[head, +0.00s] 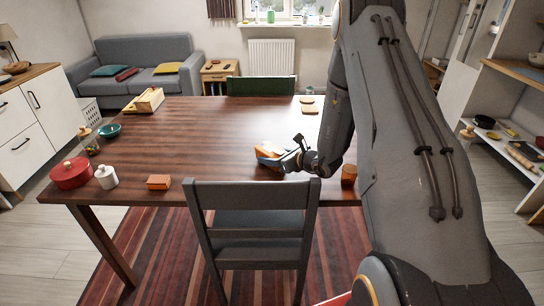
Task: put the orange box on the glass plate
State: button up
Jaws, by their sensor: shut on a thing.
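My gripper (283,160) is low over the middle right of the wooden table, pointing left. It is shut on an orange box (268,150), partly hidden by the fingers. A bluish-grey edge (262,156) shows by the box; I cannot tell whether it is the glass plate or part of my gripper. I cannot tell whether the box touches what is below it. A second, smaller orange block (158,182) lies near the table's front edge, left of the chair.
A grey chair (253,214) stands at the front. The table's middle is clear.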

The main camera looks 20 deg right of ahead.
jog(key=shift+f, duration=0.1)
jog(key=shift+f, duration=0.15)
jog(key=o, duration=1.4)
jog(key=shift+o, duration=0.2)
